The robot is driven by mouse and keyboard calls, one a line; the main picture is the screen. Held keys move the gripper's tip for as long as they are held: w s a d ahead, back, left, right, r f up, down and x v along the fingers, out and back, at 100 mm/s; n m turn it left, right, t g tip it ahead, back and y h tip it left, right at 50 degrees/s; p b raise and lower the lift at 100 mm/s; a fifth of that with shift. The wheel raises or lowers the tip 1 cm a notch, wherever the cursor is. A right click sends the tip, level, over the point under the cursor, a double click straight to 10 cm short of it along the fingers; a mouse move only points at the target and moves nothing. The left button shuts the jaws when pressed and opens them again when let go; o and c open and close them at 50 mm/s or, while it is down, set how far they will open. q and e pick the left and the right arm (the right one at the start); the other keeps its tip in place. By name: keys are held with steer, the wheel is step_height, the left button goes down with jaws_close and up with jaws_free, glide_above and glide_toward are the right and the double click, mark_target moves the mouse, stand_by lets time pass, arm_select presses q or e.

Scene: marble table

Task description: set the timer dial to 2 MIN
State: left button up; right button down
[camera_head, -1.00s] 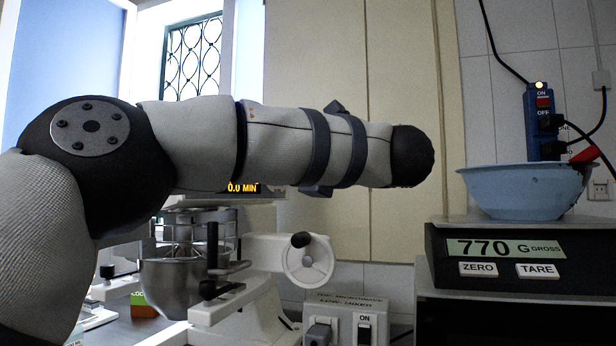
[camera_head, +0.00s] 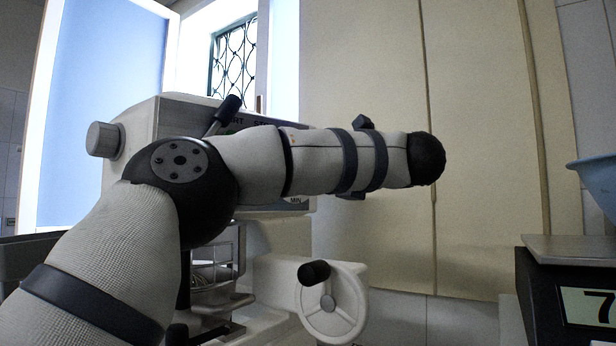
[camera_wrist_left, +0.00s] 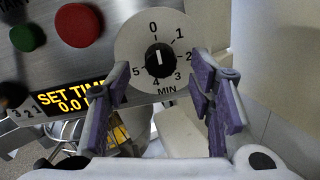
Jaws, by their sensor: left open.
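In the left wrist view, the black timer dial (camera_wrist_left: 160,59) sits on a round pale plate (camera_wrist_left: 128,44) marked 0 to 5 and MIN. Its white pointer line is upright, toward 0. The lit display (camera_wrist_left: 72,101) beside it reads SET TIME 0.0, partly covered by a finger. My left gripper (camera_wrist_left: 161,72) is open, its purple fingers on either side of the dial in the picture, with nothing held. I cannot tell how far the fingertips are from the panel. In the head view, my left arm covers the front of the mixer (camera_head: 175,112), hiding the dial. My right gripper is not shown.
In the left wrist view, a green button (camera_wrist_left: 28,37) and a red button (camera_wrist_left: 78,22) lie left of the dial. In the head view, a handwheel (camera_head: 333,305) is below my arm. A scale (camera_head: 570,290) and blue bowl (camera_head: 597,180) stand at right.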

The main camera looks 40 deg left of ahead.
arm_select(q)
steer(key=shift+x, duration=1.05)
steer(key=c, duration=1.2)
steer(key=shift+o, duration=0.2)
steer(key=m+g, duration=0.1)
steer(key=m, duration=1.8)
steer(key=shift+w+r, duration=0.1)
steer(key=shift+w, duration=0.05)
